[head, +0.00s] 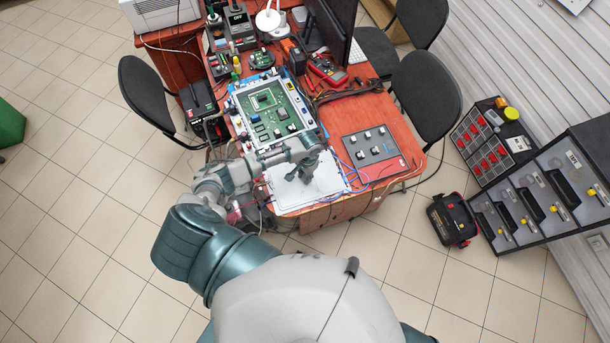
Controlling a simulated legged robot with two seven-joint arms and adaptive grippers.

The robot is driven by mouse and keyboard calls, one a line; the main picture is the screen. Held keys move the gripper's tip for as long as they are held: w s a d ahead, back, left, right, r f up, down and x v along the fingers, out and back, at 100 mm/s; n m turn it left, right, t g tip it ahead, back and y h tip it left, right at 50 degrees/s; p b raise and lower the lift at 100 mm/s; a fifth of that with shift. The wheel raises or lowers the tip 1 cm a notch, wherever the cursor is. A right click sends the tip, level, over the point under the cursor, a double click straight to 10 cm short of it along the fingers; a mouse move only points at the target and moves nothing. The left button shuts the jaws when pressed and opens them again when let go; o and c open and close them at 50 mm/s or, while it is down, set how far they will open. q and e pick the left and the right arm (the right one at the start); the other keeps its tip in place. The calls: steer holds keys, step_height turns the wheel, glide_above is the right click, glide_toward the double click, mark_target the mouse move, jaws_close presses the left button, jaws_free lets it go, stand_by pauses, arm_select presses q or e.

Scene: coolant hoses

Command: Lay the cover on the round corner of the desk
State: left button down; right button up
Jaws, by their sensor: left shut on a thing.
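The desk (381,195) has a red-brown top with a rounded corner at its near right. A pale, flat, roughly rectangular panel (334,183), which looks like the cover, is at the near end of the desk. My left gripper (303,175) is over this panel, pointing down, and shut on it; the fingers hide the exact grip point. I cannot tell whether the panel touches the desk top or is held just above it. My right gripper is not in view.
A grey plate with knobs (370,147) lies right of the pale panel, near the rounded corner. A green circuit board in a frame (273,108) lies behind. Blue wires (346,165) run between panel and plate. A black chair (427,92) stands close on the right.

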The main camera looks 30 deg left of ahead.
arm_select(q)
steer(key=c, duration=0.9)
jaws_free()
steer(key=shift+d, duration=0.15)
steer(key=r, duration=0.8)
steer(key=w+r, duration=0.1)
steer(key=r, duration=0.3)
steer(key=shift+w+p, duration=0.1)
steer(key=shift+p, duration=0.2)
